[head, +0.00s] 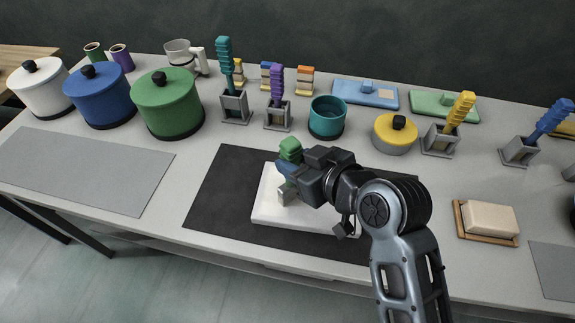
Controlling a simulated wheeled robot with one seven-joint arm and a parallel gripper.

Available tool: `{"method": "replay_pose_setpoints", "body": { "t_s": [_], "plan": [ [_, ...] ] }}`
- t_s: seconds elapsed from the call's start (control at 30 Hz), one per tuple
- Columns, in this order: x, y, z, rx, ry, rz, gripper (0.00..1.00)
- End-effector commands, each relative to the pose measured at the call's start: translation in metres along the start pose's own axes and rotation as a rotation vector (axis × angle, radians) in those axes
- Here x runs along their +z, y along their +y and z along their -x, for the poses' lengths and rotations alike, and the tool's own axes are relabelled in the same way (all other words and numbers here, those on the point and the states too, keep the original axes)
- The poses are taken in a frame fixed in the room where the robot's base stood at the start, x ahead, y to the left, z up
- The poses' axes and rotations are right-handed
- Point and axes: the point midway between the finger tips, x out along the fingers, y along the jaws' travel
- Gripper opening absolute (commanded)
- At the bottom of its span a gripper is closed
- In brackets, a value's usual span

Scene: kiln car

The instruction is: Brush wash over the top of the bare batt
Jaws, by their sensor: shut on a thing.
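A white slab, the bare batt (268,212), lies on a dark mat at the front middle of the table. My gripper (289,178) is over the left part of the batt, shut on a green-handled brush (290,148). The green handle top sticks up above the fingers. A grey block-like part shows below, low over the batt's top; I cannot tell whether it touches. My gripper and arm hide the right part of the batt. No wash coating is plain on the visible white surface.
A dark mat (222,190) surrounds the batt. Behind stand a green pot (168,103), a teal cup (327,117), a yellow lidded pot (395,133) and several grey holders with coloured handles. A soap-like block (489,218) sits right. A grey mat (85,168) at left is clear.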

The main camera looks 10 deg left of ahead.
Motion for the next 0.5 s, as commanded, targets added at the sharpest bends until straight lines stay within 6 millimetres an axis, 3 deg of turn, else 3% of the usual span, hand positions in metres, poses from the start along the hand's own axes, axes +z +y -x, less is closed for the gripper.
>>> {"method": "replay_pose_setpoints", "body": {
  "t_s": [0.23, 0.5],
  "plan": [
    [0.001, 0.020, 0.001, 0.001, 0.000, 0.000, 0.00],
    [0.001, 0.022, 0.002, -0.001, 0.000, 0.000, 0.00]
  ]
}}
